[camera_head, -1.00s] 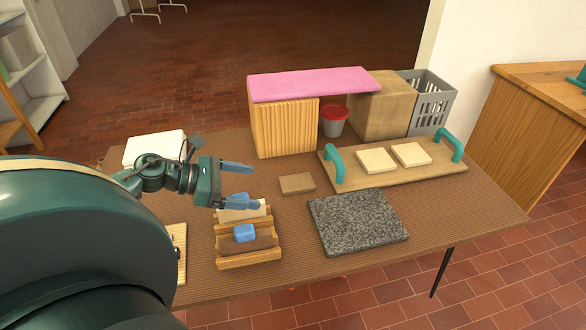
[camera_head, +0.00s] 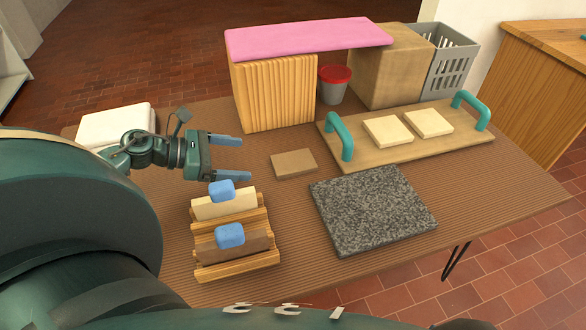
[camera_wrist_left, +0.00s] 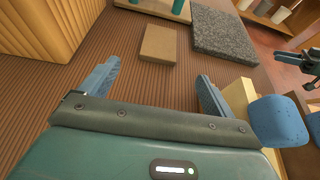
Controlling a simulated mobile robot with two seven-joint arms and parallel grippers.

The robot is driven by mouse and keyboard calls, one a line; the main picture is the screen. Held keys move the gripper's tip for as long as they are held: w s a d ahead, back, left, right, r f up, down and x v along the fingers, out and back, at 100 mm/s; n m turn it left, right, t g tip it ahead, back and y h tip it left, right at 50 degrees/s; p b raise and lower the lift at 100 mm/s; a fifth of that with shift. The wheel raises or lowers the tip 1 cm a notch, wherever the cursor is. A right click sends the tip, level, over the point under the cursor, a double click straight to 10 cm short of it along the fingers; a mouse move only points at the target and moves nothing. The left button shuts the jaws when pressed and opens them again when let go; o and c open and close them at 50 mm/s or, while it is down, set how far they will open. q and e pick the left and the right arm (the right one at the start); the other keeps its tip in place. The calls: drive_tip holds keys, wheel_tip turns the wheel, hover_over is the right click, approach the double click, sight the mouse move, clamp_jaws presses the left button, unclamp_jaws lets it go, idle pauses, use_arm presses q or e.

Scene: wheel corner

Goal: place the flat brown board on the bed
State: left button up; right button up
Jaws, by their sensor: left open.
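The flat brown board (camera_head: 294,163) lies flat on the table, left of the teal-handled board; it also shows in the left wrist view (camera_wrist_left: 158,43). My left gripper (camera_head: 239,159) is open and empty just left of it, fingers pointing towards it. In the left wrist view the gap between the fingers (camera_wrist_left: 160,72) faces the brown board, apart from it. A speckled grey slab (camera_head: 372,210) lies flat to the right; I cannot tell for sure whether it is the bed. What looks like my right gripper (camera_wrist_left: 296,60) shows partly at the left wrist view's right edge.
A wooden rack (camera_head: 237,272) with blue-knobbed blocks stands in front of my left gripper. A wooden board (camera_head: 375,154) with teal handles bears two pale tiles. Behind are a ribbed block (camera_head: 275,92) under a pink slab (camera_head: 305,38), a red-lidded pot (camera_head: 333,85) and a grey basket (camera_head: 452,62).

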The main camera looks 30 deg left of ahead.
sight(292, 161)
use_arm(q)
drive_tip(key=x, duration=1.2)
drive_tip(key=shift+w+d+r, duration=0.1)
drive_tip(key=shift+c, duration=0.2)
drive_tip(key=c, duration=1.1)
